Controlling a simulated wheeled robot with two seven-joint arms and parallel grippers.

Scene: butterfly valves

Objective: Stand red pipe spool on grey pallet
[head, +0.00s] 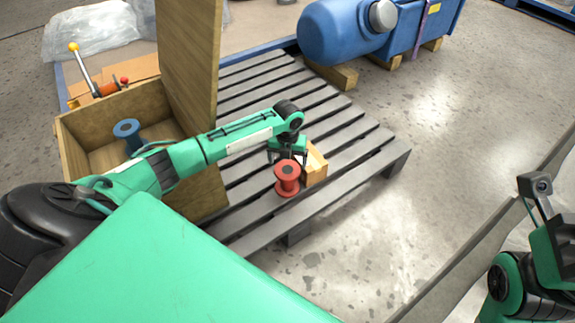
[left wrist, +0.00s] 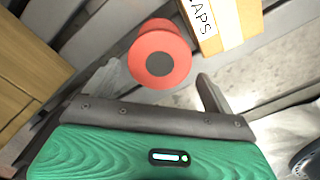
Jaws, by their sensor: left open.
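The red pipe spool (head: 287,178) stands upright on the slats of the grey pallet (head: 345,150), near its front edge. My left gripper (head: 287,152) is open just behind and above the spool in the head view. In the left wrist view the spool's round red flange (left wrist: 158,58) with its dark bore lies just beyond and between the two spread fingers (left wrist: 155,95). Nothing is held between them. My right arm shows at the right edge of the head view, but its fingers are not visible.
A cardboard box (head: 315,165) stands close beside the spool. A wooden crate (head: 85,125) with an upright lid (head: 188,65) holds a blue spool (head: 127,130) at left. An orange valve (head: 105,88) lies behind it. A blue tank (head: 345,30) stands at the back.

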